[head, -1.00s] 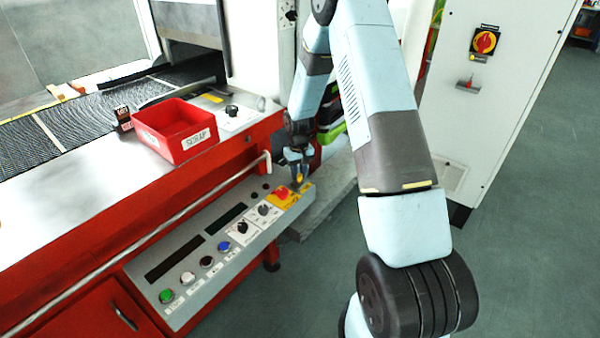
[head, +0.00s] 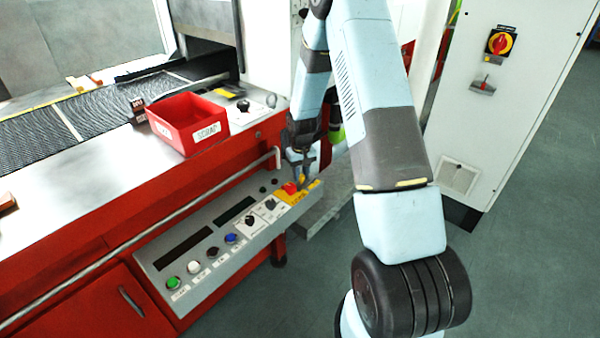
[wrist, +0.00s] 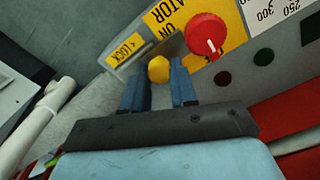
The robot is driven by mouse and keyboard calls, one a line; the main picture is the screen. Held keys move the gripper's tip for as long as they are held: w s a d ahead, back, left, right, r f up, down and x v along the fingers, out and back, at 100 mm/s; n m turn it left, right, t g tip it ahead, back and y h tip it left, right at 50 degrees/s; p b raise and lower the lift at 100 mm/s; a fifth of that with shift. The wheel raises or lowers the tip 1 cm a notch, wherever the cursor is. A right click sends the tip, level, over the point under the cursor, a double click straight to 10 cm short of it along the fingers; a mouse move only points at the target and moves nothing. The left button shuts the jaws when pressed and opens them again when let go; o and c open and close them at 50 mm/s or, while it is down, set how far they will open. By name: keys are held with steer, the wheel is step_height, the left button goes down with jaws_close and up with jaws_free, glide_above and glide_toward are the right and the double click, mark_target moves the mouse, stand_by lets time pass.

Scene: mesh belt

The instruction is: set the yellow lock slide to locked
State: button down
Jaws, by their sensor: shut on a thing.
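The yellow lock slide (wrist: 158,69) shows in the wrist view as a rounded yellow knob between my two blue finger pads. My gripper (wrist: 160,74) is shut on it. The knob stands at a slot in the grey panel, next to a yellow label reading LOCK (wrist: 125,48). The slide itself is not clear there.
The control panel (head: 172,262) carries several buttons and knobs. A white rail (head: 150,238) runs above it. A red scrap bin (head: 188,122) stands on the ledge. A white cabinet (head: 520,110) stands right.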

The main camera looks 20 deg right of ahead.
steer(key=c, duration=0.9)
jaws_free()
steer(key=shift+s+a, duration=0.1)
steer(key=shift+a, duration=0.1)
steer(key=shift+r, duration=3.95)
steer(key=shift+r, duration=0.1)
steer(key=s+r+t, duration=0.1)
steer(key=s+r, duration=0.6)
steer(key=r, duration=0.5)
steer(key=s+r+t, duration=0.2)
steer(key=s+r, duration=0.4)
steer(key=r, duration=0.7)
steer(key=s+r+t, duration=0.1)
steer(key=s+r, duration=0.2)
steer(key=s, duration=0.4)
steer(key=s+a+r, duration=0.1)
steer(key=s+r, duration=0.2)
steer(key=s, duration=0.4)
steer(key=s+a+r+t, duration=0.1)
steer(key=s+r, duration=0.1)
steer(key=s, duration=0.6)
steer(key=shift+r+m+t, duration=0.3)
steer(key=shift+r+m, duration=0.1)
